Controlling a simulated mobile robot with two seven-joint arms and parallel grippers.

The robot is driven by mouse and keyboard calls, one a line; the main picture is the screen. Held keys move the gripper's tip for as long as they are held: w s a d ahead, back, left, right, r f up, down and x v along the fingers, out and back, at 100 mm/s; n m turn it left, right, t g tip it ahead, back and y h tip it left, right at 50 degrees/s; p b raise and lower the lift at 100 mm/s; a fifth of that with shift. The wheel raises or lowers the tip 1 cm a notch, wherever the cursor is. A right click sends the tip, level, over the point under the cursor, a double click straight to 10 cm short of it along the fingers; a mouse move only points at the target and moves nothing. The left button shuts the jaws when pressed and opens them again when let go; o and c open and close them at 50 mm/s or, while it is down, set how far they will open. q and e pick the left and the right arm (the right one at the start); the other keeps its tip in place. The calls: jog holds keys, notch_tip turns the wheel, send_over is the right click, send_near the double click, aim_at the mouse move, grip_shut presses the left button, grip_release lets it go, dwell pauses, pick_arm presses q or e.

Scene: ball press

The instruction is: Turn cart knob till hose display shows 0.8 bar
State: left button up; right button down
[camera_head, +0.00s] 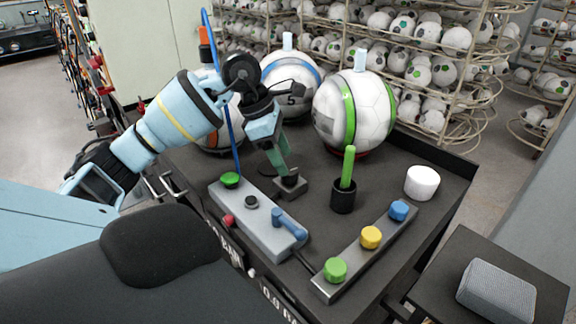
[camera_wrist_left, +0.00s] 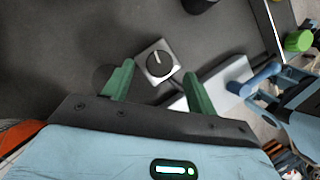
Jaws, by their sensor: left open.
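The cart knob (camera_wrist_left: 159,62) is a round black dial with a white pointer line on a square metal plate. It sits between and just beyond the green fingertips of my left gripper (camera_wrist_left: 159,70), which is open and empty. In the head view my left gripper (camera_head: 284,168) points down over the knob's dark base (camera_head: 291,187), and its fingers partly hide the knob. I cannot tell whether the fingers touch it. A black display (camera_head: 279,301) on the cart's front edge seems to read 0.0, cut off and hard to read. A blue hose (camera_head: 234,140) runs beside the arm.
A grey panel (camera_head: 268,236) has a green button, red button and blue lever. A strip (camera_head: 318,284) carries green, yellow and blue knobs. A black cup (camera_head: 343,198) with a green stick, a white cylinder (camera_head: 422,182) and several balls (camera_head: 384,111) stand around the knob.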

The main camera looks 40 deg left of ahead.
aim_at(290, 170)
pick_arm(q)
jog(key=shift+x, duration=1.9)
jog(key=shift+c, duration=0.4)
jog(key=c, duration=0.9)
jog(key=shift+d+r+n+t+y+p, duration=0.1)
jog(key=shift+n+t+y+p, duration=0.25)
jog(key=shift+n, duration=1.15)
jog(key=shift+n+t+y+p, duration=0.15)
jog(key=shift+n+t+y, duration=0.25)
jog(key=shift+n, duration=1.1)
jog(key=o, duration=1)
